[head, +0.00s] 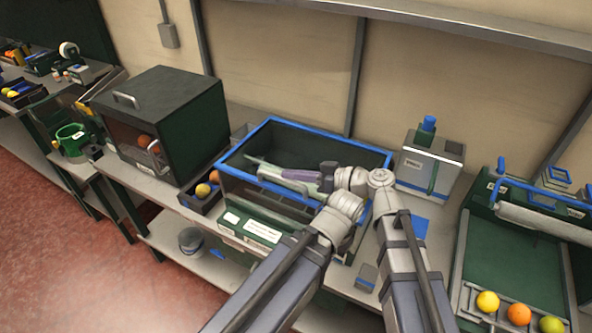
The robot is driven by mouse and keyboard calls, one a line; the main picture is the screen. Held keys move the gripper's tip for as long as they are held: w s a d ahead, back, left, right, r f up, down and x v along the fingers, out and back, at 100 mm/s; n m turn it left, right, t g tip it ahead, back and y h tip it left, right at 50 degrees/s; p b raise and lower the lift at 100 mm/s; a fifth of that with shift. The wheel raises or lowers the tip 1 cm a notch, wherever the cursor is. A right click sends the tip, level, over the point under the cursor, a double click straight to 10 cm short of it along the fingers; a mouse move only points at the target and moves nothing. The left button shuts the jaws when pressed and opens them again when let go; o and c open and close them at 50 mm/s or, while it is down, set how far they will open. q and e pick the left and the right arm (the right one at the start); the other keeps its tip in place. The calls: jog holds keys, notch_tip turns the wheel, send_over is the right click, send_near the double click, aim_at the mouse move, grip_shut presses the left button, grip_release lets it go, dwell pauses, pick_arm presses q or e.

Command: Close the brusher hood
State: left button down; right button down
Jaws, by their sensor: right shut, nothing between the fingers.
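A blue-framed, clear-sided hood or box (312,127) stands on a green base with white labels (262,232) in the middle of the bench. I take it for the brusher, though its name is not readable. Its blue frame surrounds a dark interior, and I cannot tell how far the hood is shut. My right gripper (256,163) is shut and empty, pointing left across the blue frame. Whether it touches the frame is unclear. My arm links hide the frame's front right part.
A dark green cabinet (165,95) with handles stands at left. A small tray (196,203) holds fruit beside the base. A white device (432,165) stands behind at right. A green roller machine (510,255) fills the far right, with several fruits at its front.

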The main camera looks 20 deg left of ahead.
jog(key=shift+s+f+b, duration=0.2)
jog(key=shift+f+b, duration=0.2)
jog(key=shift+f, duration=0.35)
jog(key=shift+s+f, duration=0.1)
jog(key=shift+s, duration=0.1)
jog(key=shift+s+f+b, duration=0.15)
jog(key=shift+s+b, duration=0.05)
jog(key=shift+b, duration=0.1)
jog(key=r+p, duration=0.2)
jog(key=w+r+p, duration=0.1)
jog(key=r+p, duration=0.1)
jog(key=shift+r+p, duration=0.35)
jog(key=shift+r, duration=0.05)
jog(key=w+p+v, duration=0.1)
jog(key=p+v, duration=0.1)
jog(key=v, duration=0.8)
jog(key=shift+s, duration=0.4)
jog(key=shift+f, duration=0.1)
